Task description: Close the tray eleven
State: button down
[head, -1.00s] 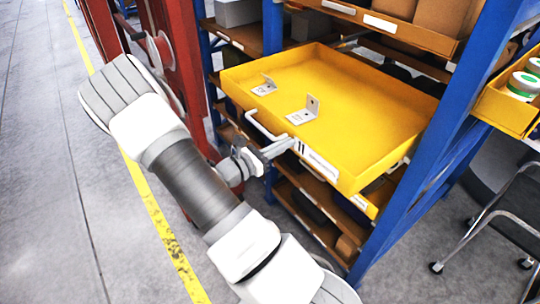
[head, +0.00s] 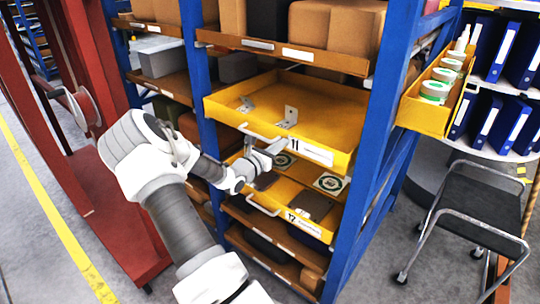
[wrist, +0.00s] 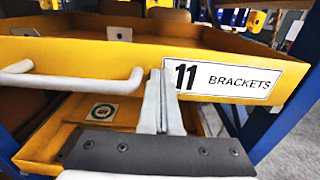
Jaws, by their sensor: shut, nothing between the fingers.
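Tray eleven (head: 330,141) is a yellow tray that sticks out of the blue rack, partly pulled out. Its front carries a white handle and a label reading "11 BRACKETS" (wrist: 222,80). Two metal brackets (head: 288,117) lie on its floor. My gripper (head: 275,148) is shut and empty at the tray's front face. In the wrist view its fingertips (wrist: 163,78) are at the label's left end, just right of the handle (wrist: 75,80). They look against or very close to the front; contact is not certain.
Another yellow tray, labelled 12 (head: 300,222), sticks out below, holding flat items. A red frame (head: 115,215) is at left.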

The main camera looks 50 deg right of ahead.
jog(key=shift+d+r, duration=0.2)
jog(key=shift+d, duration=0.65)
jog(key=shift+r, duration=0.1)
jog(key=a, duration=1.4)
jog(key=shift+a+f, duration=0.2)
jog(key=shift+f, duration=0.1)
